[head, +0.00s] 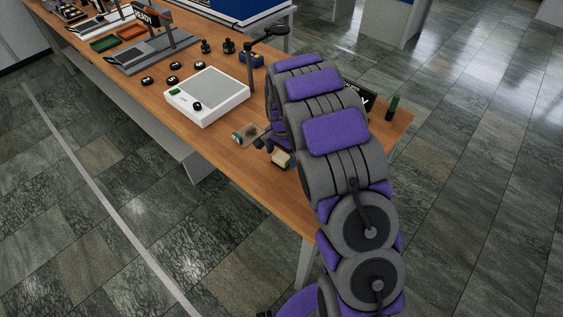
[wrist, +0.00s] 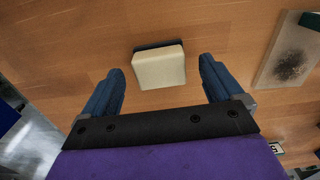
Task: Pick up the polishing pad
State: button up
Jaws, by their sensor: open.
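The pad, a cream-coloured block with a dark underside (wrist: 159,68), lies on the wooden table. I take it to be the polishing pad. In the wrist view it sits between and just beyond the two blue fingertips of my gripper (wrist: 160,78), apart from both. My gripper is open and empty. In the head view the cream block (head: 281,160) shows at the table's near edge, beside my gripper (head: 270,146), which is partly hidden by my arm.
A small plate with a dark smudge (wrist: 289,60) lies to the right in the wrist view. In the head view, a white device with a grey top (head: 215,90) and several black knobs stand further left on the table (head: 225,143). A dark green cylinder (head: 392,107) stands beyond my arm.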

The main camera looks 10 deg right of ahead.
notch_tip(320, 180, down, 2)
jog(key=shift+f, duration=0.1)
jog(key=shift+a, duration=0.15)
jog(key=shift+c, duration=1.3)
jog(key=c, duration=0.9)
jog(key=shift+r+p, duration=0.6)
jog(key=shift+r, duration=1.3)
jog(key=s+p, duration=0.1)
jog(key=s, duration=0.4)
jog(key=s+d+r, duration=0.1)
jog(key=s, duration=0.4)
jog(key=s+d+p, duration=0.1)
jog(key=s, duration=0.5)
jog(key=shift+r+p, duration=0.2)
jog(key=shift+p, duration=0.15)
